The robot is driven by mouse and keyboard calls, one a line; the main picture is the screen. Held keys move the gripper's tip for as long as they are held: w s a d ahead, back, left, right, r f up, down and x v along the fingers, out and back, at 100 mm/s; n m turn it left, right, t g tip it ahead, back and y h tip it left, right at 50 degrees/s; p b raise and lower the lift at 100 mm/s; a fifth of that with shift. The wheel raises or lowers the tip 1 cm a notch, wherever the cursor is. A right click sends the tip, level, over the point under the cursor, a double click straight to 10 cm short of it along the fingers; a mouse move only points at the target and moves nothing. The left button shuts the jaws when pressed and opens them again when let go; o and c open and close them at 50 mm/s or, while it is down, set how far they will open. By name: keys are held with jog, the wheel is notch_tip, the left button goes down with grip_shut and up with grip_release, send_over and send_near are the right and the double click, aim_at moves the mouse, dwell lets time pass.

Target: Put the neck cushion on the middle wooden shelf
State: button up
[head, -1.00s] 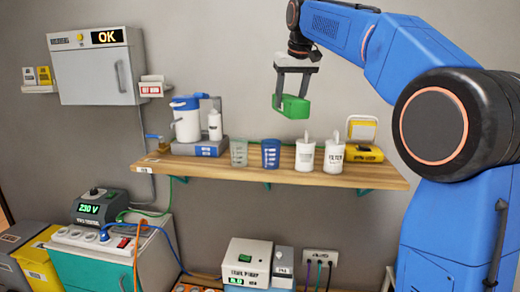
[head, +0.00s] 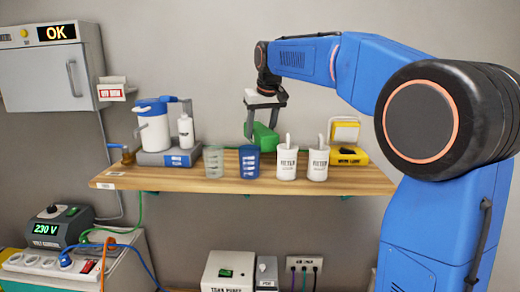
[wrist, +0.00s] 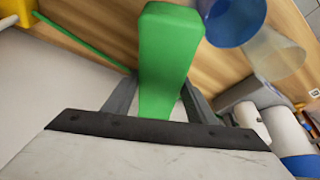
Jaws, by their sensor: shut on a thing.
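The green block-shaped thing, which I take for the neck cushion (head: 265,139), is held in my gripper (head: 261,127). The gripper is shut on it, with a finger on each side in the wrist view, where the cushion (wrist: 170,45) points away over the wood. In the head view the cushion is just above or at the wooden shelf (head: 225,184), behind the blue cup and the left filter cup. Its lower part is partly hidden by the cups, so I cannot tell whether it touches the shelf.
On the shelf stand a clear cup (head: 213,161), a blue cup (head: 249,162), two white filter cups (head: 287,163) (head: 318,164), a yellow device (head: 349,156) and a white-and-blue jug (head: 153,128) on a grey base. The shelf's front strip is clear.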

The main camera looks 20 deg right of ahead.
jog(key=shift+f, duration=3.35)
jog(key=shift+f, duration=0.1)
jog(key=o, duration=1.1)
